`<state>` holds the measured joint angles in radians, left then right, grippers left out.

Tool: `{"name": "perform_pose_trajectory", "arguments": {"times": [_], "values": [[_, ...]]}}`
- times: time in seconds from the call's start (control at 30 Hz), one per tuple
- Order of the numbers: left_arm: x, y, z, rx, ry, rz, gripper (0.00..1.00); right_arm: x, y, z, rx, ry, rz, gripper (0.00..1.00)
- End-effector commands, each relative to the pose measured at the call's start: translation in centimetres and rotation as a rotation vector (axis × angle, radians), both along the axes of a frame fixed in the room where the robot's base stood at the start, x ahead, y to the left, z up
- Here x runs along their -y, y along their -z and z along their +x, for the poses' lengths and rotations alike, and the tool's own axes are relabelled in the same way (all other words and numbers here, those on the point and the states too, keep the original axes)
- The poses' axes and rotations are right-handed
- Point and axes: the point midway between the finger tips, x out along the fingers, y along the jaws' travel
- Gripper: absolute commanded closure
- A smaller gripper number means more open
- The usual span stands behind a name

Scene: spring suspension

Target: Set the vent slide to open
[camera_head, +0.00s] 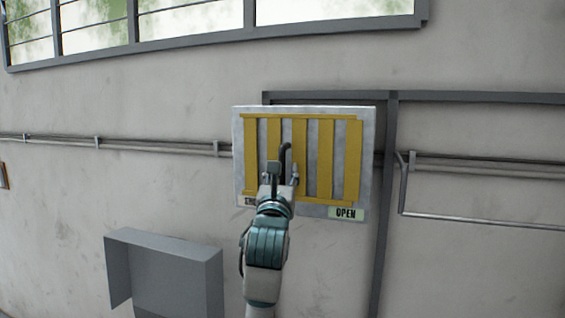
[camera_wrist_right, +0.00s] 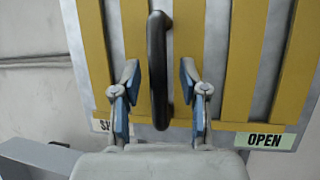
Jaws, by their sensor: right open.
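The vent slide (camera_head: 325,160) is a yellow slatted panel on a grey metal plate (camera_head: 369,130) on the wall. A black vertical handle (camera_head: 286,155) stands out from its left-middle part; it also shows in the right wrist view (camera_wrist_right: 158,70). A green "OPEN" label (camera_head: 346,214) is at the plate's lower right. Another label (camera_head: 250,201) at the lower left is partly hidden by my right gripper. My right gripper (camera_head: 281,178) is open, with its fingers (camera_wrist_right: 158,85) on either side of the handle and visible gaps to it. My left gripper is not in view.
A grey box-like fixture (camera_head: 165,270) stands at the lower left. Pipes (camera_head: 120,145) run along the wall, and a grey post (camera_head: 386,200) and rail (camera_head: 480,220) are at the right. A window band (camera_head: 190,20) is above.

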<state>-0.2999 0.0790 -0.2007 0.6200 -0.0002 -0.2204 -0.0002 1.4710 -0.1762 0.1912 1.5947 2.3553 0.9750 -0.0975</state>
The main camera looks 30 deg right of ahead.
Motion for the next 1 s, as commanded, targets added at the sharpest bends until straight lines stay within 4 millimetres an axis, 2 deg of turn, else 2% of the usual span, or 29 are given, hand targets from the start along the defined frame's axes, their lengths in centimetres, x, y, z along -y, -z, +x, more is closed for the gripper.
{"name": "perform_pose_trajectory", "arguments": {"times": [0.4,0.57,0.6,0.87,1.0], "values": [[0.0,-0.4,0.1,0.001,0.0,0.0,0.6,0.6,-0.3,0.7,0.001,0.0,0.0,0.57],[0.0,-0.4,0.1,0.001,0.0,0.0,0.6,0.6,-0.3,0.7,0.001,0.0,0.001,0.97],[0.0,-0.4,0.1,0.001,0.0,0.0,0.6,0.6,-0.3,0.7,0.0,-0.001,0.0,1.0],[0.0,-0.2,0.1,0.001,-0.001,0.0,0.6,0.7,-0.3,0.6,0.001,0.0,0.0,1.0],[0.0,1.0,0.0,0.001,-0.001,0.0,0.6,2.0,0.0,-0.8,0.003,0.003,0.003,1.0]]}}
